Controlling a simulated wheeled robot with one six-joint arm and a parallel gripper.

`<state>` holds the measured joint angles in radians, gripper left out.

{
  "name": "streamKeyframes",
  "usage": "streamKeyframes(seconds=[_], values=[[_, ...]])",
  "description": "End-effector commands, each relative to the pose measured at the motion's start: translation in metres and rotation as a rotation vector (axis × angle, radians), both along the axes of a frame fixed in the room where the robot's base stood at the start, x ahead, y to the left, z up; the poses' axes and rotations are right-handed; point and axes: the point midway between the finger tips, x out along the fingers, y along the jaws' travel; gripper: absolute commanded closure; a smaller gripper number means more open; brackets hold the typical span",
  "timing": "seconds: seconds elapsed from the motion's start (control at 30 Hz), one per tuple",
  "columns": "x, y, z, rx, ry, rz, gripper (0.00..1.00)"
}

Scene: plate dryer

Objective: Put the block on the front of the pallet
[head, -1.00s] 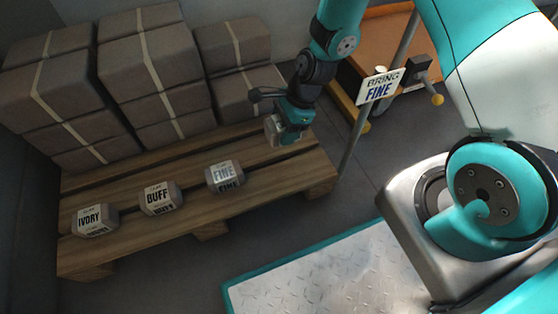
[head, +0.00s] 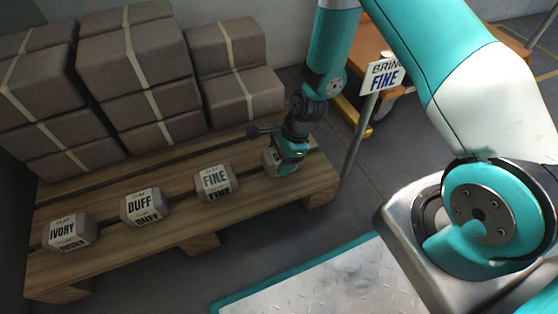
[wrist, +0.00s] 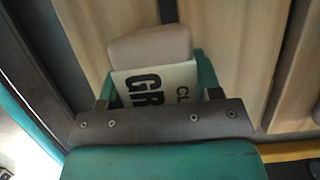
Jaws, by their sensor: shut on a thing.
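My gripper (head: 284,158) is shut on a grey-brown block (head: 268,160) near the right end of the wooden pallet (head: 175,222). In the wrist view the held block (wrist: 150,46) sits between the teal fingers; its white label reads "CL" and "GR", the rest hidden. I cannot tell whether it touches the slats. Three similar blocks stand in a row along the front of the pallet: ivory block (head: 69,232), buff block (head: 144,206) and fine block (head: 214,181). The held block is to the right of the fine block and slightly farther back.
Stacked strapped boxes (head: 140,75) fill the back of the pallet. A post with a sign (head: 382,77) reading "BRING FINE" stands just beyond the pallet's right end. An orange cart (head: 366,55) is behind it. Bare pallet shows between the blocks.

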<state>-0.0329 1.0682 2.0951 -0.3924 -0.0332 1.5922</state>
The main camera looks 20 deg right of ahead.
Motion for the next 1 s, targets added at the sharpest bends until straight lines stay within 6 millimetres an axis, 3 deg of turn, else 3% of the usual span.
streamKeyframes(seconds=[0.2, 0.23, 0.33, 0.67, 1.0], values=[[0.000, 0.000, -0.002, 0.001, 0.000, 0.000, 0.87], [0.000, 0.000, -0.002, 0.000, 0.000, 0.000, 0.37], [0.000, 0.000, -0.002, 0.000, 0.000, 0.000, 0.16], [0.000, 0.000, 0.002, 0.000, 0.000, 0.000, 0.16], [0.000, -0.023, 0.065, 0.000, -0.001, -0.004, 0.16]])
